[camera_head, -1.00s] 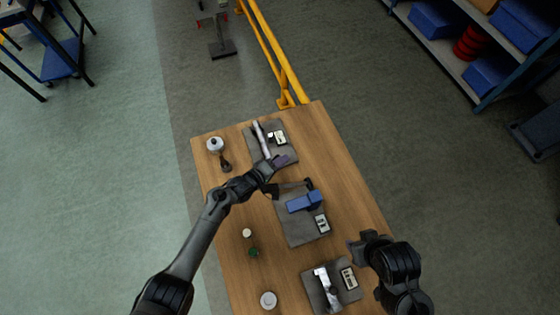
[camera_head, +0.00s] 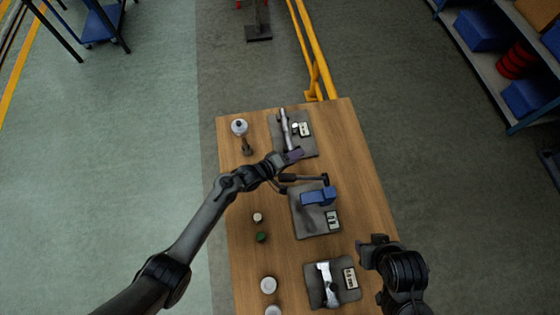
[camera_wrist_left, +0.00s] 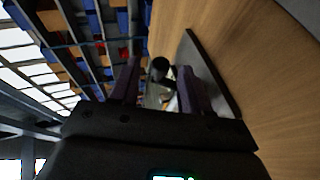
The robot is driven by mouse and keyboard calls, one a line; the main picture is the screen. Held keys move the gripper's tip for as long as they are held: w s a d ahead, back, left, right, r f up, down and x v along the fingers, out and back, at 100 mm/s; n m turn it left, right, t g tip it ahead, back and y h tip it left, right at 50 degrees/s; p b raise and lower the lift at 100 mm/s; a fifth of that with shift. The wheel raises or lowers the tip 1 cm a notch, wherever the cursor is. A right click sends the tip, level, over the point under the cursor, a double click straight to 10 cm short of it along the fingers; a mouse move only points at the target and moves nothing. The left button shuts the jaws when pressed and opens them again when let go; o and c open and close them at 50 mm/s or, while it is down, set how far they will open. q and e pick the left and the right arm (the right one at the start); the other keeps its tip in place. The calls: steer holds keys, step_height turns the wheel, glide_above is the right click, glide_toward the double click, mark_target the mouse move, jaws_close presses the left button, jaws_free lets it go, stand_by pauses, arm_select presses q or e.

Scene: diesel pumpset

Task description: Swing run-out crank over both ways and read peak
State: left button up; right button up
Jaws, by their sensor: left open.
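A blue block-like unit (camera_head: 318,196) stands on the middle grey plate (camera_head: 303,226) of the wooden table. A dark crank-like arm (camera_head: 305,178) runs left from behind it, just below my left gripper. My left gripper (camera_head: 296,154) has purple fingers and is between this arm and the far plate, over that plate's near edge. In the left wrist view its fingers (camera_wrist_left: 160,88) are apart, with a dark round end (camera_wrist_left: 160,67) showing beyond the gap; I see no contact. My right gripper (camera_head: 372,249) is by the table's right edge; its jaws are unclear. Any peak reading is too small to read.
The far plate (camera_head: 308,149) holds a pale rod-like device (camera_head: 285,128); the near plate (camera_head: 315,296) holds a silver one (camera_head: 327,284). A white-topped item (camera_head: 239,128), a small green knob (camera_head: 261,237) and white round items stand along the left side. Yellow rail (camera_head: 310,50) lies beyond.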

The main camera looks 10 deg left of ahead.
arm_select(q)
steer(key=v, duration=0.7)
steer(key=shift+p, duration=0.3)
arm_select(e)
steer(key=shift+a+r, duration=0.15)
steer(key=shift+r, duration=0.25)
arm_select(q)
steer(key=shift+s+a, duration=0.1)
steer(key=shift+a, duration=0.05)
arm_select(e)
steer(key=shift+o, duration=0.4)
